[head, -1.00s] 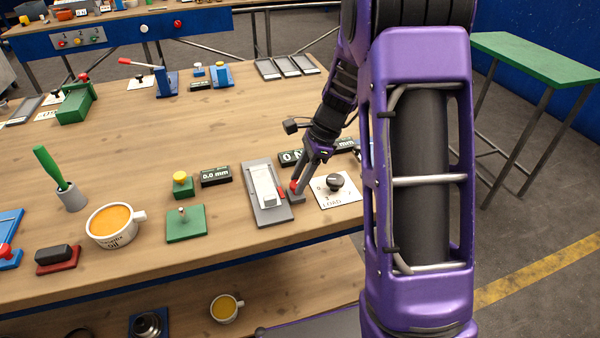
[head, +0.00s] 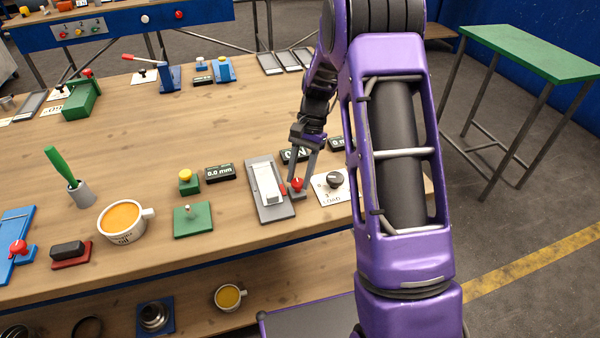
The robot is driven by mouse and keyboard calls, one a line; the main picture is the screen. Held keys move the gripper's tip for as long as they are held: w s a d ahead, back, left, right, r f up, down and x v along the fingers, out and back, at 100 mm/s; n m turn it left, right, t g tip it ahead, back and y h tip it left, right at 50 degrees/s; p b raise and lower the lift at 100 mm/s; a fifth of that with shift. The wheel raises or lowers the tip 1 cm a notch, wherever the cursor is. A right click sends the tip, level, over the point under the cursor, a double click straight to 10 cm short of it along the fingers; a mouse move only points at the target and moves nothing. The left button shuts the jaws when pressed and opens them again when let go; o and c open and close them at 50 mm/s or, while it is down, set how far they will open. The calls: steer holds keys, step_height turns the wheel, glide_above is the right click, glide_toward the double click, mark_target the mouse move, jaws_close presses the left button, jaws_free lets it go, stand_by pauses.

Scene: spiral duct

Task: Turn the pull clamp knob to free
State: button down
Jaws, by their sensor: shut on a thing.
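A red round knob (head: 297,184) stands on a small grey base at the right side of a grey fixture (head: 262,207) that carries a white block. My gripper (head: 301,178) points down at this knob, with its two dark fingers on either side of it, shut on it. The fingers partly cover the knob. Just right is a white plate (head: 325,196) with a black dial knob (head: 335,180); its lettering seems to read LOAD, and its other marks are too small to read. No label naming the pull clamp is legible.
Left are a green base (head: 193,221), a yellow button (head: 185,175), a 0.0 mm display (head: 219,172) and an orange-filled mug (head: 123,220). The table middle behind them is clear. A green side table (head: 530,52) stands right.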

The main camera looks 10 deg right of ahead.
steer(key=shift+n, duration=0.5)
steer(key=shift+c, duration=2.2)
jaws_free()
steer(key=v, duration=1.7)
steer(key=shift+a+r, duration=0.15)
steer(key=shift+r, duration=0.1)
steer(key=shift+w, duration=0.1)
